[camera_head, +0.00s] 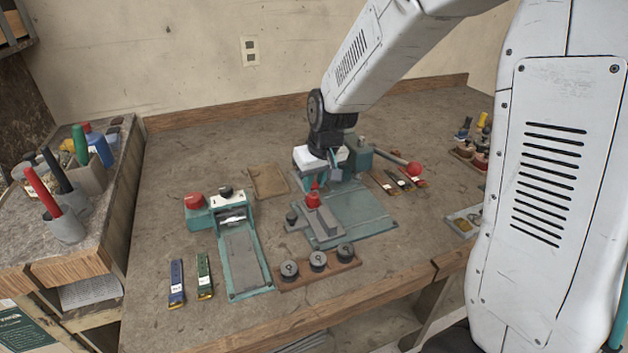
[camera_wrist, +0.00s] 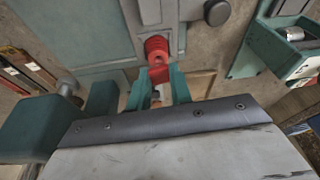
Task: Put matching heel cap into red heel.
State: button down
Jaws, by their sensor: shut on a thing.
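The red heel (camera_head: 312,201) stands on a grey block fixture (camera_head: 328,221) on a teal base plate (camera_head: 372,207). It also shows in the wrist view (camera_wrist: 156,47), near the top centre. My gripper (camera_head: 316,181) is above the heel. Its teal fingers (camera_wrist: 160,86) are shut on a small red piece, which looks like the heel cap (camera_wrist: 158,73). The cap lines up closely with the heel in both views. I cannot tell whether the two touch. The fingers hide part of the cap.
A teal device with a grey bed (camera_head: 245,262) stands to the left. A wooden holder with dark round parts (camera_head: 318,274) is in front. A red-knobbed lever (camera_head: 414,169) and coloured strips lie right. Blue (camera_head: 177,284) and green strips (camera_head: 204,276) lie on clear table front left.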

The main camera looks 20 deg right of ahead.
jog(key=shift+f, duration=0.7)
dwell(2.5)
jog(key=c, duration=0.9)
grip_release()
jog(key=shift+o, duration=0.2)
jog(key=shift+r, duration=0.1)
jog(key=shift+r, duration=3.4)
